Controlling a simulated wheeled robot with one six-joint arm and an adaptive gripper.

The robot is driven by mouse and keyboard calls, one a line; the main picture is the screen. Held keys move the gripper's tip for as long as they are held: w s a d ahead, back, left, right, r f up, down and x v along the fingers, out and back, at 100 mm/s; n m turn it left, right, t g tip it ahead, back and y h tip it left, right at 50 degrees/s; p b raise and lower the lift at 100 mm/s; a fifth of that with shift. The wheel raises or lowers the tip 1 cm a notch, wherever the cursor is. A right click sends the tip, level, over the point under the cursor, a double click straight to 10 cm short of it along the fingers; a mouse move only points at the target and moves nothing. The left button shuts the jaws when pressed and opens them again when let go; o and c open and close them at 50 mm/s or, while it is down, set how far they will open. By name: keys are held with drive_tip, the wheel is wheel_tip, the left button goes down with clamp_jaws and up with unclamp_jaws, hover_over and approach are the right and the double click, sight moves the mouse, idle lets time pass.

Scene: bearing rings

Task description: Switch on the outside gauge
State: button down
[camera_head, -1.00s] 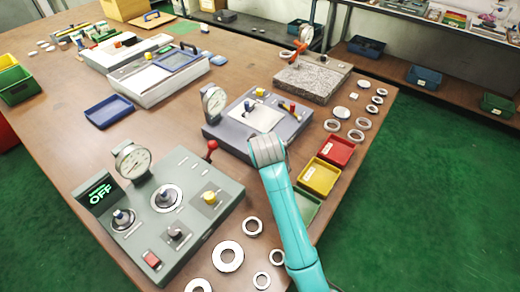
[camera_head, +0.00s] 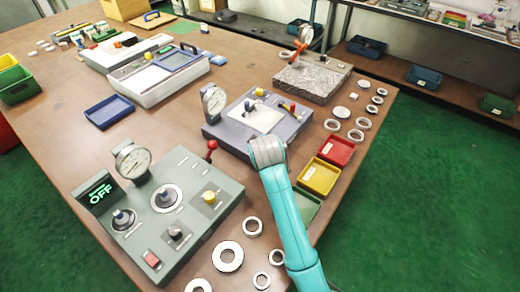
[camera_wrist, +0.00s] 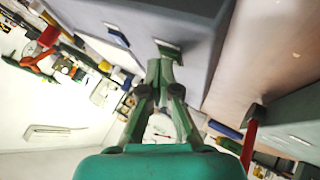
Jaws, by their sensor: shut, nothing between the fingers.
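A blue-grey gauge (camera_head: 225,132) with a round dial (camera_head: 214,103) stands mid-table in the head view. A grey-green gauge (camera_head: 190,160) stands at the front left, with a dial (camera_head: 132,161), a red-knobbed lever (camera_head: 211,146) and a display (camera_head: 97,190) reading OFF. I cannot tell which one is the outside gauge. In the wrist view my gripper (camera_wrist: 161,64) is shut and empty. Its tips are close to a small dark green part (camera_wrist: 168,49) on the side of a grey box (camera_wrist: 195,25); touching or apart, I cannot tell. My arm hides the fingers in the head view.
Red (camera_head: 336,150) and yellow (camera_head: 319,177) trays lie right of the blue-grey gauge. Several metal rings (camera_head: 228,256) lie at the front and right edges. A granite-based stand (camera_head: 310,80) is behind. A red lever (camera_wrist: 250,140) shows in the wrist view.

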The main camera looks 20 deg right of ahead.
drive_tip(key=shift+r, duration=0.75)
drive_tip(key=shift+r, duration=2.5)
drive_tip(key=shift+s, duration=0.1)
